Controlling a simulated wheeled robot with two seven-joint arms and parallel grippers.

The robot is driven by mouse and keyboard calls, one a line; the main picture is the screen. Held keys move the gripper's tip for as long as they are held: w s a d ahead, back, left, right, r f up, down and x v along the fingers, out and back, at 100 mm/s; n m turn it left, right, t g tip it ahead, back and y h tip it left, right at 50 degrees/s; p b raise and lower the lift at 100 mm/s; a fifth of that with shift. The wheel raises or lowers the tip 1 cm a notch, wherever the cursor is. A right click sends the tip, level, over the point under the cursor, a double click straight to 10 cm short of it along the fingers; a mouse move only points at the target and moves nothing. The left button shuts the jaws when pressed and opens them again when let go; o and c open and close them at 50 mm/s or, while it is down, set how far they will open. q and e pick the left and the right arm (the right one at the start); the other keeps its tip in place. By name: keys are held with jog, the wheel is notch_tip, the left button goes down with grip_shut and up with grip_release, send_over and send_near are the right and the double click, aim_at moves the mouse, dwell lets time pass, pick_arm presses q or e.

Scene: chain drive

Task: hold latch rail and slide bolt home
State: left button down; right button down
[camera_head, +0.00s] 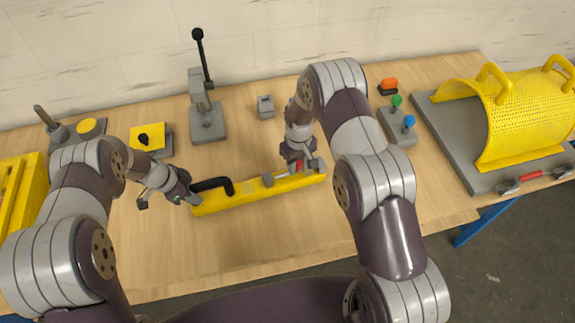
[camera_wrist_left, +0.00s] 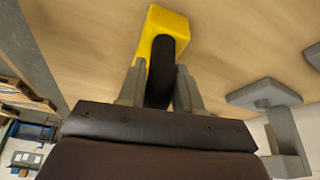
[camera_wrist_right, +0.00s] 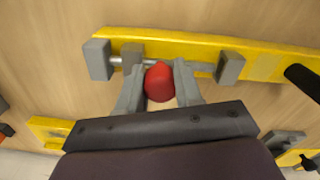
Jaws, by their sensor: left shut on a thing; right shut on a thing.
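The yellow latch rail (camera_head: 246,193) lies on the table with a black handle (camera_head: 214,184) at its left end. My left gripper (camera_wrist_left: 159,88) is shut on the black handle, which stands between its fingers. At the rail's other end, my right gripper (camera_wrist_right: 158,84) is shut on the red knob (camera_wrist_right: 158,78) of the bolt. The silver bolt rod (camera_wrist_right: 198,66) runs along the rail through a grey guide block (camera_wrist_right: 131,56). It shows in the gap to the grey end block (camera_wrist_right: 97,59); whether it enters that block, I cannot tell. Another grey block (camera_wrist_right: 231,68) stands behind the knob.
A grey lever press (camera_head: 207,122), a small grey block (camera_head: 265,107) and a yellow-topped box (camera_head: 148,138) stand behind the rail. The table front is clear.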

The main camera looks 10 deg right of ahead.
pick_arm(q)
jog(key=shift+a, duration=0.2)
pick_arm(e)
jog(key=shift+d, duration=0.1)
jog(key=c, duration=0.8)
grip_release()
jog(key=shift+o, duration=0.2)
pick_arm(q)
jog(key=shift+d, duration=0.1)
pick_arm(e)
notch_tip(320, 180, up, 12)
pick_arm(q)
jog(key=c, duration=0.7)
grip_release()
jog(key=shift+r, duration=0.1)
